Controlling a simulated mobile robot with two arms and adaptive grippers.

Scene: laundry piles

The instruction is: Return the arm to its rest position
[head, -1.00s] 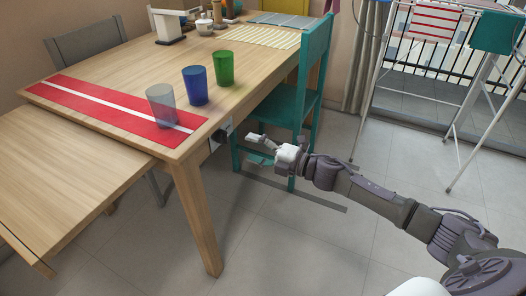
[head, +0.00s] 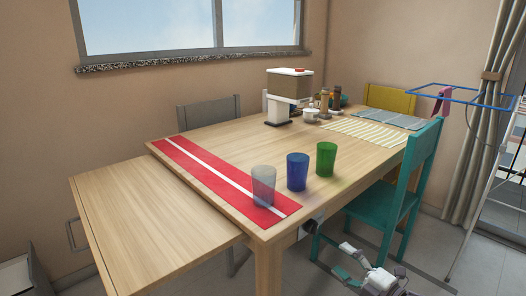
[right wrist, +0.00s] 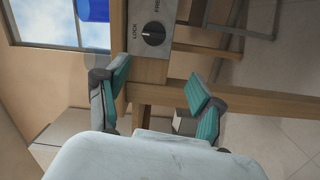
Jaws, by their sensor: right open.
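My right gripper (head: 345,262) is at the bottom edge of the head view, below the table corner and in front of the teal chair (head: 385,205). Its two fingers are spread and nothing is between them. In the right wrist view the open fingers (right wrist: 158,92) show teal pads. Beyond them, apart from the fingers, is a grey panel with a black knob (right wrist: 153,33) marked LOCK, fixed to the table. Most of my right arm is cut off by the head view's lower edge. My left gripper is not in view.
The wooden table (head: 230,140) holds a clear cup (head: 263,186), a blue cup (head: 297,172) and a green cup (head: 326,159). A lower wooden leaf (head: 150,225) extends left.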

